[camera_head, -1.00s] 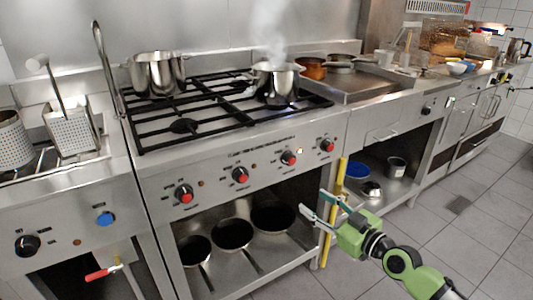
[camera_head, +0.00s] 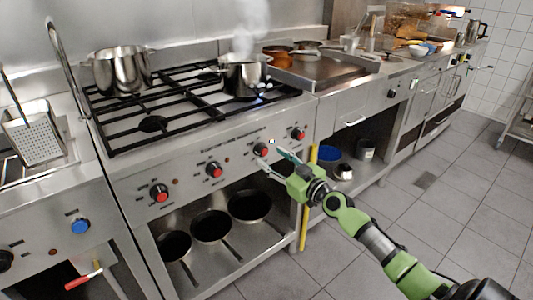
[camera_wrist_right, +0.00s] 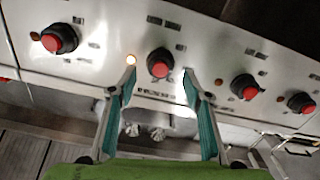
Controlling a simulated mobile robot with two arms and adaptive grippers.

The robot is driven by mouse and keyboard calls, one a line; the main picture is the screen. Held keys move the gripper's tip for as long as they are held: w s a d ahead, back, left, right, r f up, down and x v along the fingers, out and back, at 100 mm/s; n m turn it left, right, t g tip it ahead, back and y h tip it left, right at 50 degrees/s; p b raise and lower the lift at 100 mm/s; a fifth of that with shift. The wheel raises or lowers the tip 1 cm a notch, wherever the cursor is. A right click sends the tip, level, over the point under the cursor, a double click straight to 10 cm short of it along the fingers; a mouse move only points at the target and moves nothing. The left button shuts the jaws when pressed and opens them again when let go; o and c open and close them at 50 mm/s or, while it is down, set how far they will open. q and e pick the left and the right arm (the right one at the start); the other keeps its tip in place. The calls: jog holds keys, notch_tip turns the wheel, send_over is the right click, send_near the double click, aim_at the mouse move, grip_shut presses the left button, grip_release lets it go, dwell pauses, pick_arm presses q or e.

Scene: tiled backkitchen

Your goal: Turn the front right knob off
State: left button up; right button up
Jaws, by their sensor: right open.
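The stove's front panel (camera_head: 185,178) carries a row of knobs with red faces. The third knob from the left (camera_head: 261,149) has a lit indicator light (camera_head: 272,141) beside it. The rightmost knob (camera_head: 298,133) is to its right. My right gripper (camera_head: 269,159) is open and empty just in front of the third knob. In the right wrist view, which appears upside down, that knob (camera_wrist_right: 160,63) sits between and beyond the two fingertips (camera_wrist_right: 160,78); contact cannot be told. No label shows which knob is front right. My left gripper is not in view.
Another pot (camera_head: 121,71) stands at the back left. Below the knobs a shelf holds dark pans (camera_head: 210,226). A yellow upright bar (camera_head: 308,198) is near my right arm. The floor in front is clear.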

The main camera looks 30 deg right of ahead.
aim_at(265, 153)
jog(key=shift+w+a, duration=0.2)
jog(key=shift+w, duration=1.7)
jog(key=c, duration=1.1)
